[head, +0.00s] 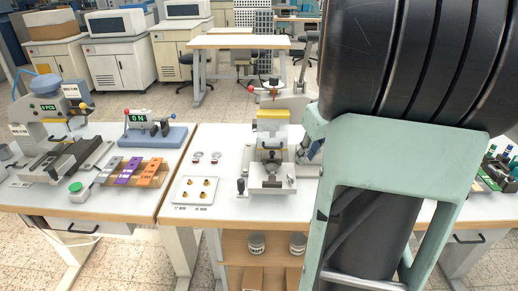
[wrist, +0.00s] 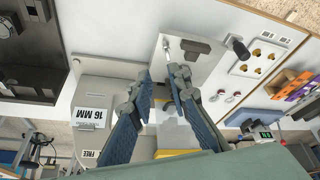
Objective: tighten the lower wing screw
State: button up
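The stamping machine's pale base plate (head: 257,187) stands on the middle table, with a yellow-topped block (head: 272,114) on its upper part. A small silver screw-like part (head: 291,180) is at the right of the base plate; it looks like the lower wing screw, but its wings are too small to make out. In the wrist view it shows as a thin silver piece (wrist: 166,45) just beyond the fingertips. My gripper (wrist: 160,76) is open, its two blue fingers apart with nothing clearly held between them. In the head view my gripper (head: 307,152) is partly hidden by my arm.
A black knob (head: 240,186) stands at the base plate's left, and a dark clamp (wrist: 195,48) lies on the plate. A white tray (head: 182,202) with several brass pieces is to the left. Colored foil strips (head: 127,170) lie on the left table.

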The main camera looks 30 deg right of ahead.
aim_at(291, 177)
jog(key=x, duration=0.3)
jog(key=a+x, duration=0.1)
jog(key=x, duration=0.7)
jog(key=shift+w+a+b, duration=0.1)
jog(key=shift+a+b, duration=0.1)
jog(key=shift+b, duration=0.1)
grip_shut()
